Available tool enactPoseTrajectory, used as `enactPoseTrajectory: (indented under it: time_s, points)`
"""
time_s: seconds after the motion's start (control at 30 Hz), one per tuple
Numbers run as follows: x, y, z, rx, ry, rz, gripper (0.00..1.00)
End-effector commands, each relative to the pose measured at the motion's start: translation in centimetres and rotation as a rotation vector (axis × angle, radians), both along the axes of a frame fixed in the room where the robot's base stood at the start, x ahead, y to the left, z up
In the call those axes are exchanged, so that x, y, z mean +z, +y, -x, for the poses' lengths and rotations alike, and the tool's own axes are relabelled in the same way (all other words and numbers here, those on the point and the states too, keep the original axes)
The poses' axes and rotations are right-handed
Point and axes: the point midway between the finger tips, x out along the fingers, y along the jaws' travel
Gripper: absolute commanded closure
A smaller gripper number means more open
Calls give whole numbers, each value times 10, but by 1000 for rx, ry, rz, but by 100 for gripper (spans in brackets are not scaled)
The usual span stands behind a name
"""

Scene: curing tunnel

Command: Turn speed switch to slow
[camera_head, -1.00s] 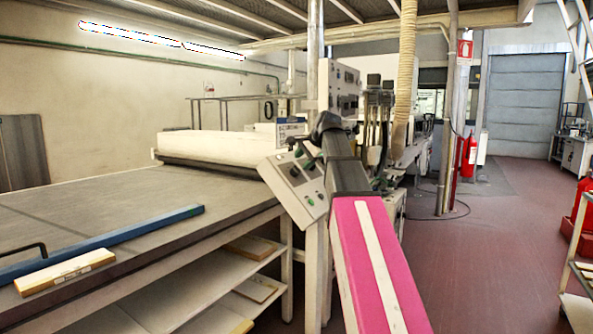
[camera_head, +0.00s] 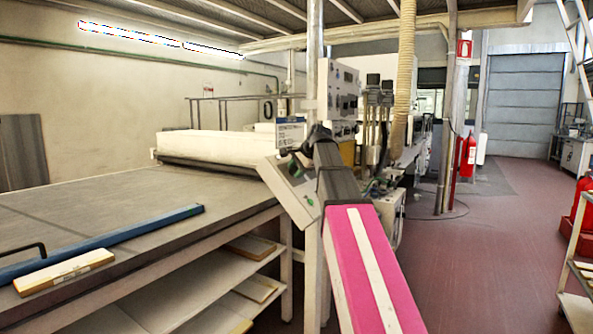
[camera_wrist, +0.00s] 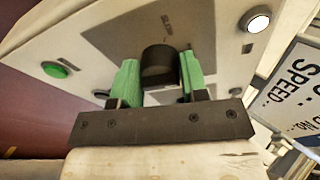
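The speed switch (camera_wrist: 160,66) is a round black knob on a light control panel (camera_wrist: 225,70). In the wrist view, small dark lettering that I cannot read surely is printed above the knob. My gripper (camera_wrist: 160,80) has its green fingers on either side of the knob, very close to its sides; I cannot tell whether they press on it. In the head view the tilted panel (camera_head: 296,194) stands at the table's right end. My arm hides part of it there, and the knob cannot be made out.
A green button (camera_wrist: 55,69) and a round white light (camera_wrist: 258,23) sit on the same panel. A sign reading SPEED (camera_wrist: 290,85) is close on the right. The long table (camera_head: 110,215) lies to the left, and open floor (camera_head: 490,250) to the right.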

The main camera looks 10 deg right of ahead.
Motion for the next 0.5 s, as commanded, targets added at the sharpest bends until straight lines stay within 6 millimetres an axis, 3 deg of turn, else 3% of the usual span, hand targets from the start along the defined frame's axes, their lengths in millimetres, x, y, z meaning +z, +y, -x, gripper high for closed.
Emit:
enactPoseTrajectory:
  time_s: [0.5]
  points:
    - [0,0,0,136,-103,90,83]
